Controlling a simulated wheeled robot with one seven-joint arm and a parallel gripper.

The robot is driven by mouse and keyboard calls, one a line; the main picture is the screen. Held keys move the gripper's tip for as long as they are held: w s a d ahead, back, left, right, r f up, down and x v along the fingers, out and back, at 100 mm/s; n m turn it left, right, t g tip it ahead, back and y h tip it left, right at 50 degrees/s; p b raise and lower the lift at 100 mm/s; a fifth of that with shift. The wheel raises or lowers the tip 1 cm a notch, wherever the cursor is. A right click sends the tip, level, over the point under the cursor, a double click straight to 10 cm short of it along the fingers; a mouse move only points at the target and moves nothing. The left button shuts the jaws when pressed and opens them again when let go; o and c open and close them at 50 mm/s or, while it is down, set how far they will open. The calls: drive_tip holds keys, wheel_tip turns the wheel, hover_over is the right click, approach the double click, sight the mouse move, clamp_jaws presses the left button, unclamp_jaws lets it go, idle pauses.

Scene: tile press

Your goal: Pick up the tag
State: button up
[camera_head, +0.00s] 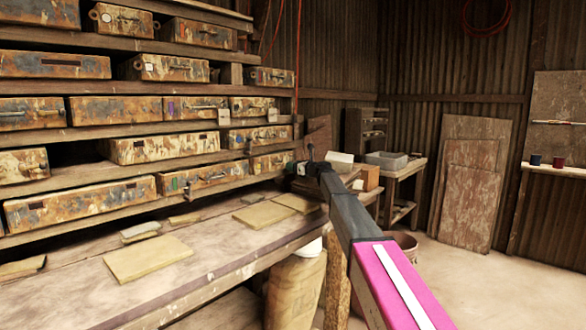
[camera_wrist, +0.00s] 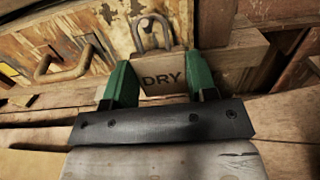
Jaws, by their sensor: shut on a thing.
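The tag (camera_wrist: 163,82) is a small brown plate marked "DRY" in the wrist view, with a metal loop (camera_wrist: 152,32) at its top. My gripper (camera_wrist: 162,78) has its two green fingers on either side of the tag and is shut on it. The tag is in front of a wooden shelf edge; I cannot tell whether its loop still hangs on something. In the head view my gripper (camera_head: 300,168) is at the right end of the lower shelves, and the tag cannot be made out there.
Shelves of rusty, paint-worn drawers (camera_head: 165,148) with handles fill the left. Flat tan tiles (camera_head: 147,258) lie on the bench (camera_head: 215,258) below. Open floor (camera_head: 490,290) is at right.

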drive_tip(key=shift+r, duration=0.55)
drive_tip(key=v, duration=1.8)
drive_tip(key=shift+s+r, duration=0.1)
drive_tip(key=shift+r, duration=0.05)
